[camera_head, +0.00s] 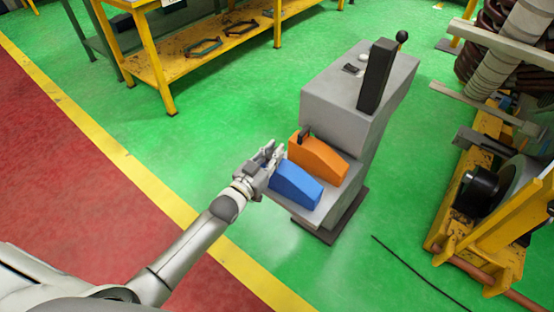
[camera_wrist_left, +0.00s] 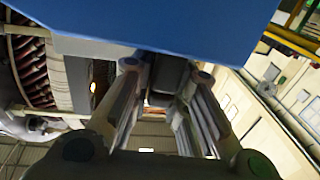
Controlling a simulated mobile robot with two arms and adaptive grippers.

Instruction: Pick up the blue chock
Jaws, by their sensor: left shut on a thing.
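The blue chock (camera_head: 296,187) is a wedge-shaped block at the front of a grey machine, beside the orange chock (camera_head: 318,158). My left gripper (camera_head: 273,156) is at the chock's left end and is shut on its dark handle. In the left wrist view the blue chock (camera_wrist_left: 170,25) fills the top, and the handle (camera_wrist_left: 168,80) lies between the two fingers of my left gripper (camera_wrist_left: 165,85). I cannot tell whether the chock rests on the grey ledge or is slightly above it. My right gripper is not in view.
The grey machine (camera_head: 345,95) rises behind the chocks, with a dark upright panel (camera_head: 376,76) and a black-knobbed lever. A yellow workbench (camera_head: 190,62) stands at the back left. Yellow machinery (camera_head: 490,215) is on the right. Green floor is free to the left; a thin black cable lies at lower right.

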